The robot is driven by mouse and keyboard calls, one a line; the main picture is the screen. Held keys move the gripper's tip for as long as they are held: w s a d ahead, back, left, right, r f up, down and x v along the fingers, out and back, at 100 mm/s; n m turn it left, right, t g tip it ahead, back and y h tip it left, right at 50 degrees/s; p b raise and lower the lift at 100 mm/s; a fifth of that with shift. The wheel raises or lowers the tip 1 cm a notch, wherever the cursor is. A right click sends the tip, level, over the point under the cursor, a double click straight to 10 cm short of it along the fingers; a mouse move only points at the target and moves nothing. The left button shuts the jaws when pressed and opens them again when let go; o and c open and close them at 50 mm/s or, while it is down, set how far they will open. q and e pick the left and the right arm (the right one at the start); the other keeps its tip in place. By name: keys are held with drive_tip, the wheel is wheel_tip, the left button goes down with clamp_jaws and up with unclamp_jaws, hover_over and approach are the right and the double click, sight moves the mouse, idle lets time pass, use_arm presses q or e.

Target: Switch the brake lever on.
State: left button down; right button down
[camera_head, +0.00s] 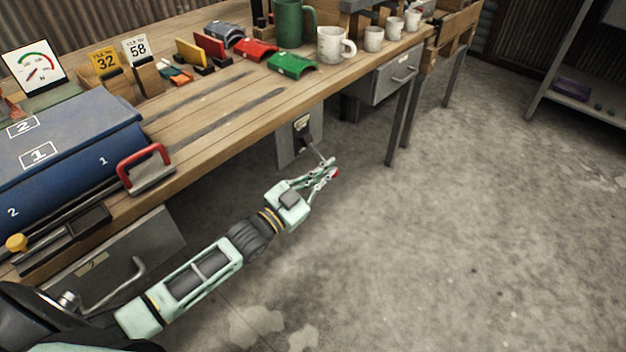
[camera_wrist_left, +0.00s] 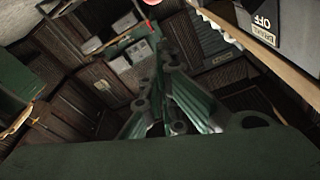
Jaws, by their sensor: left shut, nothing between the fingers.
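The brake lever sits on a grey panel (camera_head: 299,135) under the front edge of the workbench. Its shaft (camera_head: 314,149) slants out and down to the right, toward a red knob (camera_head: 336,173). The left wrist view shows the panel's dark box with the words BRAKE and OFF (camera_wrist_left: 266,22), and the red knob (camera_wrist_left: 150,2) cut off at the top edge. My left gripper (camera_head: 329,168) is shut and empty, its fingertips right by the knob. I cannot tell whether they touch it. My right gripper is not in view.
A drawer (camera_head: 395,75) hangs right of the panel. The concrete floor (camera_head: 450,230) at right is clear.

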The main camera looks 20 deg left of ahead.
use_arm(q)
drive_tip(key=v, duration=0.4)
drive_tip(key=shift+s, duration=0.15)
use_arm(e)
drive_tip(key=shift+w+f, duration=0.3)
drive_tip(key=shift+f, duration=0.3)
